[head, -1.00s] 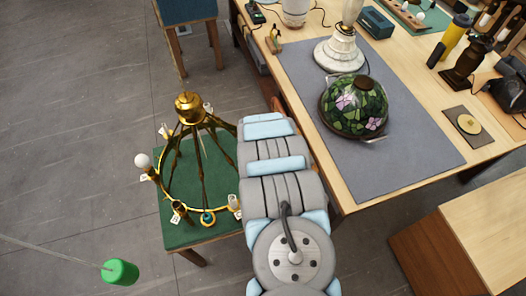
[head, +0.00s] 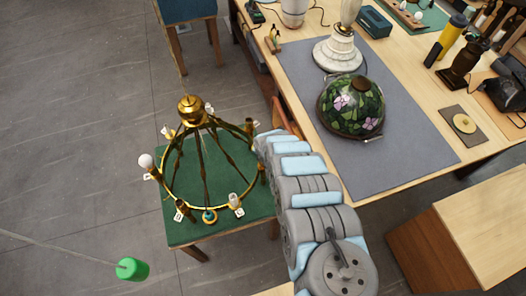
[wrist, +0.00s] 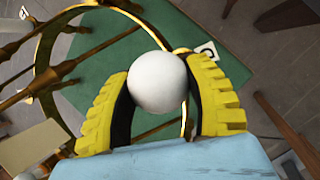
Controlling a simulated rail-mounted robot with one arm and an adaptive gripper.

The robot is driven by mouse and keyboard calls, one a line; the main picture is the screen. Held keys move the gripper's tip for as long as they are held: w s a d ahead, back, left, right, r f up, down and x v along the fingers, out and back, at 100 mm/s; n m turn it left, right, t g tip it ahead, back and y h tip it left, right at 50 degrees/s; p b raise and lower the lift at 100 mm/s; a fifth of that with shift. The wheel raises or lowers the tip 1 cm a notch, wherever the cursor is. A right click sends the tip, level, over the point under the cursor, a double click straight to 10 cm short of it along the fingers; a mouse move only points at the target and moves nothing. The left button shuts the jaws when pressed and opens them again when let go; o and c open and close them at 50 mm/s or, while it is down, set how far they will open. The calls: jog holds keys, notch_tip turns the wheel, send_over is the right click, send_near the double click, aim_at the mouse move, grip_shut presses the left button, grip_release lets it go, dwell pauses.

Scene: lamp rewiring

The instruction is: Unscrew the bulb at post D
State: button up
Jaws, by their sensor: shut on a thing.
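A letter tag (wrist: 207,50) shows just beyond the bulb, too blurred to read surely. In the head view my gripper is hidden by my arm, at the chandelier's right side.
The workbench (head: 420,100) at the right holds a grey mat (head: 400,150), a stained-glass shade (head: 352,105) and a white lamp base (head: 337,52). A green cylinder (head: 132,269) hangs on a cord at lower left. The floor to the left is open.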

jog(key=shift+f+b, duration=0.1)
jog(key=shift+b, duration=0.2)
jog(key=shift+s+d+n+y+b, duration=0.1)
jog(key=shift+n+y+b, duration=0.3)
jog(key=shift+n, duration=0.3)
jog(key=o, duration=1.2)
jog(key=shift+o, duration=0.2)
